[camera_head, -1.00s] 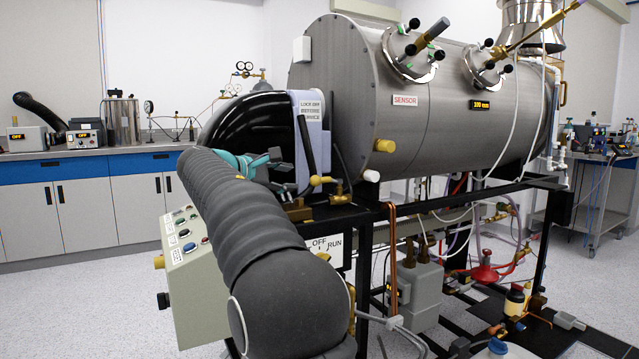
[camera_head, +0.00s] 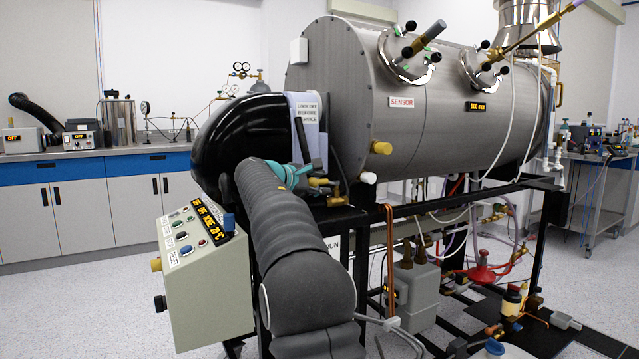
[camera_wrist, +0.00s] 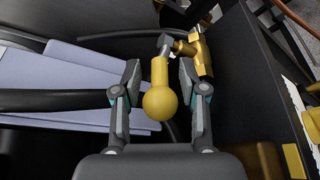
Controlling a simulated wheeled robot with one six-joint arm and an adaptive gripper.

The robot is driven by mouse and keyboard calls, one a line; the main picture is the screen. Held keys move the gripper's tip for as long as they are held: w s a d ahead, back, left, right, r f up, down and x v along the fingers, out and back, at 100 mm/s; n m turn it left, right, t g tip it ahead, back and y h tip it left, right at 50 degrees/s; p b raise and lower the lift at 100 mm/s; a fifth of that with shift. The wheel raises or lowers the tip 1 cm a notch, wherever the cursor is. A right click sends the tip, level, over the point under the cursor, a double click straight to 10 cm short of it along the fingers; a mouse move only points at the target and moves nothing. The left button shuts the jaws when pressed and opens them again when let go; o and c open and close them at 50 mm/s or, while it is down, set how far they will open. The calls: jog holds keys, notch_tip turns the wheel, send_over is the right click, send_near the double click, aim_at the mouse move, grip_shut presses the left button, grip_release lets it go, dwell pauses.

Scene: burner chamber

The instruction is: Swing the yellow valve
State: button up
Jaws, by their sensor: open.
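The yellow valve (camera_wrist: 159,97) shows in the wrist view as a handle with a round ball end, joined to a brass fitting (camera_wrist: 194,50) just beyond it. My gripper (camera_wrist: 158,70) is open, with one finger on each side of the handle and a visible gap on both sides. In the head view the valve's yellow end (camera_head: 318,182) shows beside the fingers of my gripper (camera_head: 300,172), below the white label on the black housing. My dark grey arm covers part of the area under it.
A black handle or bar (camera_wrist: 50,99) and a pale label plate (camera_wrist: 70,75) lie left of my gripper. The steel chamber (camera_head: 345,100) stands right behind the valve. A control box (camera_head: 205,270) stands left of my arm.

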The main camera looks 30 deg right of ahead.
jog(key=shift+d, duration=0.15)
jog(key=shift+c, duration=0.2)
jog(key=shift+f, duration=0.1)
grip_shut()
